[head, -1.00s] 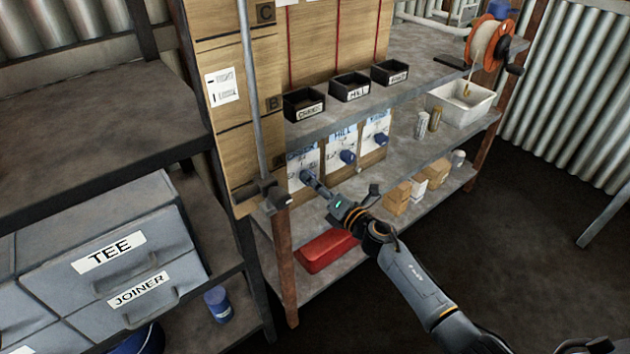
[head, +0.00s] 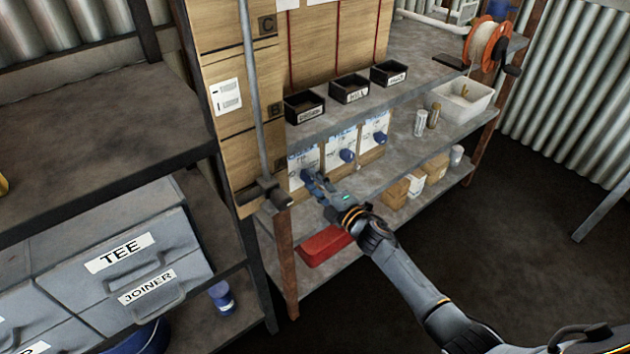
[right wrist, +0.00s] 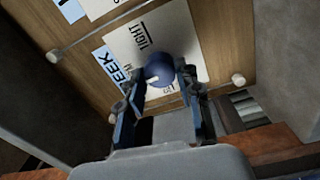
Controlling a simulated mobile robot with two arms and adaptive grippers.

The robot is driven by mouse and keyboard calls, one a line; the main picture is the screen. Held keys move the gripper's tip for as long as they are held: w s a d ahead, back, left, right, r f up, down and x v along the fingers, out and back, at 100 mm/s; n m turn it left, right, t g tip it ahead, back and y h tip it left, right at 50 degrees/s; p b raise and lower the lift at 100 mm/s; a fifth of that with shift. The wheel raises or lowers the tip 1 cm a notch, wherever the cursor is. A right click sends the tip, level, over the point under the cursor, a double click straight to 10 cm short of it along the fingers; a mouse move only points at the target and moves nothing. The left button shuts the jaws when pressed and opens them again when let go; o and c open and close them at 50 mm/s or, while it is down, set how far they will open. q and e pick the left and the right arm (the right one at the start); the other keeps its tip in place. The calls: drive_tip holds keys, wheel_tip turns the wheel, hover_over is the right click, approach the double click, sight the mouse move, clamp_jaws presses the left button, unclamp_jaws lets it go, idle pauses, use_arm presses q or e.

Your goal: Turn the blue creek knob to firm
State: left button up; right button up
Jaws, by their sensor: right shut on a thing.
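The blue creek knob (head: 308,175) sits on the leftmost white card on the wooden board, under the shelf with black boxes. In the right wrist view the blue knob (right wrist: 159,68) is round with a pale mark near its lower left. Its card (right wrist: 150,40) reads "TIGHT" above the knob, and part of "CREEK" shows at left; the other words are partly hidden. My right gripper (head: 318,184) is at the knob, and in the wrist view its two fingers (right wrist: 160,84) are on either side of it, shut on it. My left gripper is not in view.
Two more blue knobs, the middle one (head: 347,156) and the right one (head: 380,138), sit on cards to the right. A red box (head: 325,245) lies on the shelf below. A grey vertical pole (head: 252,100) stands left of the cards.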

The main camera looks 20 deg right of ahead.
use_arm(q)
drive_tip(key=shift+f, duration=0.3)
use_arm(e)
drive_tip(key=o, duration=1.1)
drive_tip(key=shift+o, duration=0.2)
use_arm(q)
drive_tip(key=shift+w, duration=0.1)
use_arm(e)
drive_tip(key=v, duration=1.2)
